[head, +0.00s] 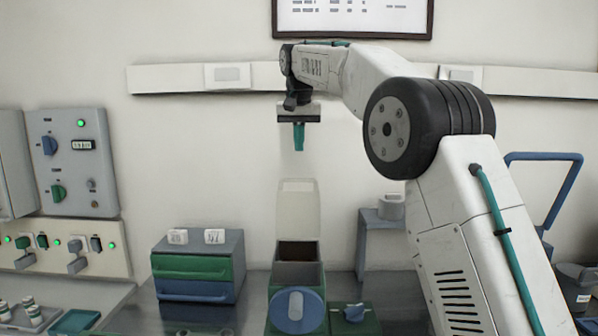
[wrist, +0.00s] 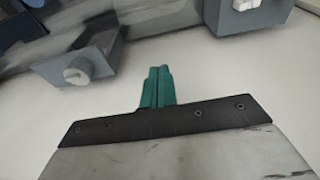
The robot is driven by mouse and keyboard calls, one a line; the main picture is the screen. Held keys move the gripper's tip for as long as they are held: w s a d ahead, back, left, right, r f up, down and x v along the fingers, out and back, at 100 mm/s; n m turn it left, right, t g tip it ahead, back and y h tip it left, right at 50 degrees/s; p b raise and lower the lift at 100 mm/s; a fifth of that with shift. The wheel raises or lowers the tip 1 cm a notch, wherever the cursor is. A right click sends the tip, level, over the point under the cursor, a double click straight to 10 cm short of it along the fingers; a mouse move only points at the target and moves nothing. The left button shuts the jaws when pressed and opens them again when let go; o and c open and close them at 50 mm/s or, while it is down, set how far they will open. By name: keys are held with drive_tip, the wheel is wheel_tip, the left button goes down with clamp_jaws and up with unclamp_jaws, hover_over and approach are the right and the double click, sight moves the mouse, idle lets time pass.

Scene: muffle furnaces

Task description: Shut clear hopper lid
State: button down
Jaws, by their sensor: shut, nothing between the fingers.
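The clear hopper lid (head: 297,210) stands upright at the back of the hopper (head: 299,272), so the hopper is open at the top and its dark inside shows. My gripper (head: 298,138) hangs above the lid, pointing down, with a visible gap between its teal fingertips and the lid's top edge. The fingers are closed together and empty. In the wrist view the teal fingers (wrist: 157,86) are together against a pale background. I cannot make out the lid in that view.
A drawer unit (head: 198,266) with green and blue drawers stands left of the hopper. A blue round dial (head: 297,310) is on the hopper's front. A grey stand (head: 378,236) is behind to the right. Control panels (head: 72,163) are on the left wall. Air around my gripper is clear.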

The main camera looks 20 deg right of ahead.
wheel_tip(320, 180, down, 8)
drive_tip(key=s, duration=0.2)
drive_tip(key=shift+a+r, duration=0.15)
drive_tip(key=shift+a, duration=0.2)
